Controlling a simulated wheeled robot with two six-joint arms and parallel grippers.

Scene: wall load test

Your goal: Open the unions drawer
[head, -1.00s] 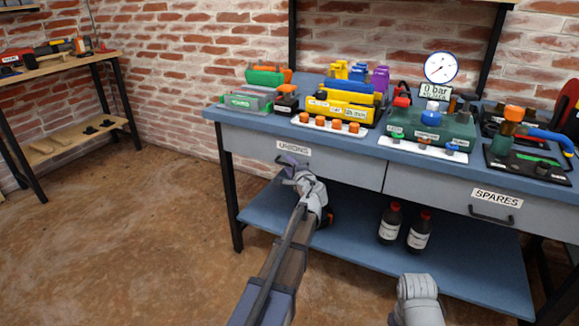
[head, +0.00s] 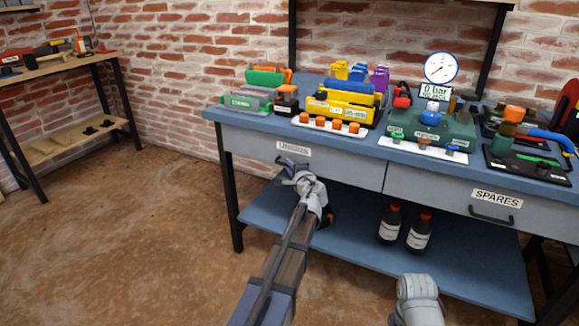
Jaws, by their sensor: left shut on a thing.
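The unions drawer (head: 345,167) is the left drawer under the blue bench top, with a white label (head: 294,148) reading UNIONS. Its front looks flush with the bench, with no gap that I can see. My left gripper (head: 287,166) is at the drawer's handle just below the label, shut on it. The gripper and wrist hide most of the handle. My right arm (head: 418,298) shows only as a grey link at the bottom of the view; its gripper is out of view.
The spares drawer (head: 440,190) with its dark handle is to the right. Two dark bottles (head: 389,223) stand on the lower shelf (head: 350,245). The bench top (head: 375,142) carries coloured bins, a gauge (head: 440,68) and a green block. The floor (head: 130,240) at left is clear.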

